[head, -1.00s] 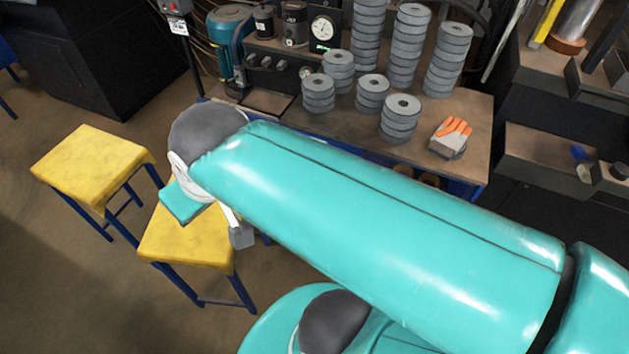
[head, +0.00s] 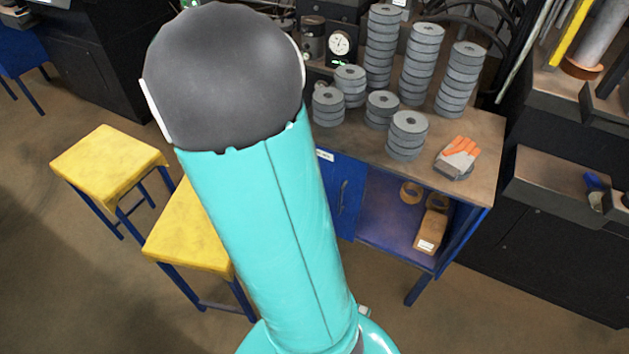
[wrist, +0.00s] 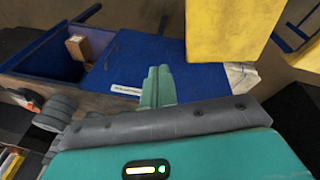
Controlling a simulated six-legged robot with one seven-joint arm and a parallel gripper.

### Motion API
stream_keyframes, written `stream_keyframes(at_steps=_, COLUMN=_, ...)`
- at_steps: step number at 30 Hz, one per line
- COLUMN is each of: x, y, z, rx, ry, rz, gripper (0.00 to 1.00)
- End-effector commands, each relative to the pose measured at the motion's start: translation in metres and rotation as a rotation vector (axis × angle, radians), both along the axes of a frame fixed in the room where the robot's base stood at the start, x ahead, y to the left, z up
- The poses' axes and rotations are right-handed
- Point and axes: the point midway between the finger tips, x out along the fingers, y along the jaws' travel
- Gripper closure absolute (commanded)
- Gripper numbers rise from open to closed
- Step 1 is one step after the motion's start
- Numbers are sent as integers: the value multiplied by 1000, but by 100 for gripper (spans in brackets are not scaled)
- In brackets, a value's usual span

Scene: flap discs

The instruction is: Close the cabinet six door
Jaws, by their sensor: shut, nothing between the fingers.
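The blue cabinet (head: 345,200) is under the workbench. A blue door panel with a dark handle and a white label shows right of my arm; the label is too small to read. Right of it the compartment (head: 385,225) stands open. In the wrist view the blue panel (wrist: 140,60) and its label lie just beyond my gripper (wrist: 158,70), with the open compartment to the left. My gripper's teal fingers are together and empty, pointing at the panel; I cannot tell whether they touch it. In the head view my arm hides the gripper.
Stacks of grey flap discs (head: 408,135) and an orange-grey glove (head: 458,157) are on the benchtop (head: 480,120). A cardboard box (head: 431,232) and tape rolls are in the compartment. Two yellow stools (head: 108,165) stand left; one is close to my arm.

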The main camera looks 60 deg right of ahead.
Motion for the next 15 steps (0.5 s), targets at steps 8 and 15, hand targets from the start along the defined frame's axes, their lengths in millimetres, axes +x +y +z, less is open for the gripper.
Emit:
stream_keyframes(at_steps=8, x=-22, y=-110, z=-96, rx=-109, ry=146, rz=-379, gripper=100)
stream_keyframes(at_steps=15, x=-61, y=-179, z=-174, rx=-228, ry=244, rz=-621, gripper=100)
